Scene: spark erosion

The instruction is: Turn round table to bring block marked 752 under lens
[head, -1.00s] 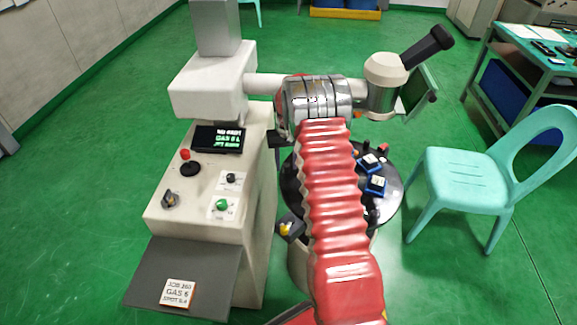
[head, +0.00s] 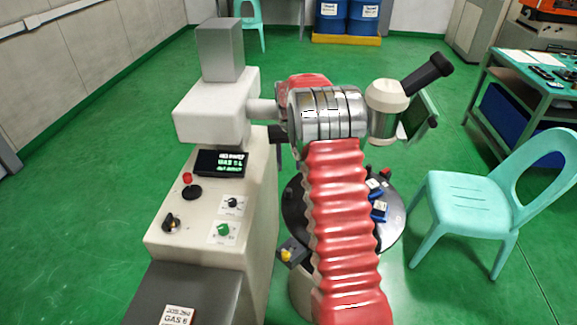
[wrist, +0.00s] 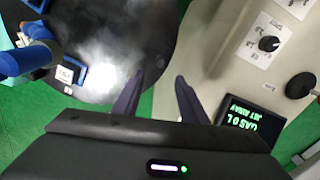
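The black round table (head: 293,207) shows on both sides of my red-sleeved arm in the head view. Its dark, glossy top (wrist: 110,45) fills the upper left of the wrist view. Two blue blocks with white labels, a far one (head: 374,190) and a near one (head: 379,212), sit on its right side. A blue labelled block (wrist: 75,80) shows in the wrist view; I cannot read 752 surely on any label. A cream and silver lens head (head: 386,108) with a dark eyepiece stands behind my arm. My gripper (wrist: 160,76) is open and empty near the table's edge; my arm hides it in the head view.
A cream machine cabinet (head: 215,170) with knobs and a lit display (head: 221,162) stands left of the table. The display (wrist: 250,125) is close to my right finger in the wrist view. A turquoise chair (head: 470,205) stands at the right. A yellow knob (head: 286,255) sits at the table's left edge.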

